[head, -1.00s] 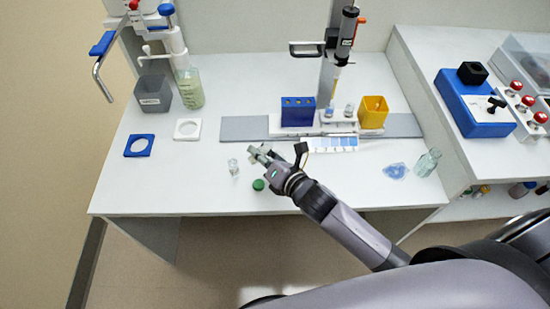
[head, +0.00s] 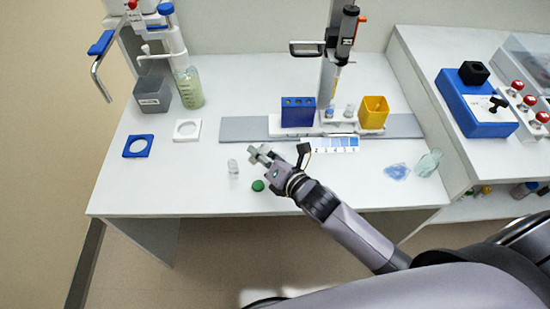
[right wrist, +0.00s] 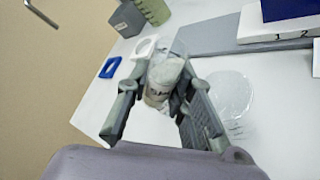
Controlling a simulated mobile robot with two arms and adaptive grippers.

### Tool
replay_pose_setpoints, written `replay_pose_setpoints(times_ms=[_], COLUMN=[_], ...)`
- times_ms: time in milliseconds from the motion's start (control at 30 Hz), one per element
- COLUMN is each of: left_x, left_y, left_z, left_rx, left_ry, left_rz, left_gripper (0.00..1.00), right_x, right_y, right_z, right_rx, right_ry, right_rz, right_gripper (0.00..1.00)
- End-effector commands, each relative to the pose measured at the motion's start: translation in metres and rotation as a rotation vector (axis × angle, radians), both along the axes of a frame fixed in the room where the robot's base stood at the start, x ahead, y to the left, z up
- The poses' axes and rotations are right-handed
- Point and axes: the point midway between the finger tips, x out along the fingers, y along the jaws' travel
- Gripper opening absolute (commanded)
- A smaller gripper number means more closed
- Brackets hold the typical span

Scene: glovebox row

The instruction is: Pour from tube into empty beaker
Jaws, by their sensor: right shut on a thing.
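My right gripper (head: 258,152) is above the front middle of the bench, with its arm coming in from the lower right. In the right wrist view its fingers (right wrist: 160,78) are closed around a clear tube (right wrist: 163,82) with a whitish label or content. The tube hardly shows in the head view. My left gripper is out of view.
A green cap (head: 258,185) lies near the front edge. A blue rack (head: 298,112), a yellow box (head: 373,112) and a stand are behind. A grey container (head: 152,94) and a large beaker (head: 189,88) stand back left. A glass bottle (head: 428,163) stands at right. The front left is clear.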

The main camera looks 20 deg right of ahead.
Motion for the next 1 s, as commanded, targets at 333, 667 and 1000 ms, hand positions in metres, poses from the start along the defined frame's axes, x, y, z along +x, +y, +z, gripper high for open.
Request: replay_pose_setpoints(times_ms=[333, 667, 1000], left_x=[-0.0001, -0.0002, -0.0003], left_y=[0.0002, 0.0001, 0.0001], left_z=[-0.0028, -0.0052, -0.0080], left_rx=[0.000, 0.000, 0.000], left_ry=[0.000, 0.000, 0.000], left_rz=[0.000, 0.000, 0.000], left_gripper=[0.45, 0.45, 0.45], right_x=[-0.0001, -0.0001, 0.0000], right_y=[0.0006, 0.0009, 0.0011], right_z=[0.0008, 0.0018, 0.0025], right_rx=[0.022, 0.042, 0.062], right_ry=[0.001, 0.001, 0.003], right_rz=[0.000, 0.000, -0.001], right_gripper=[0.00, 0.00, 0.00])
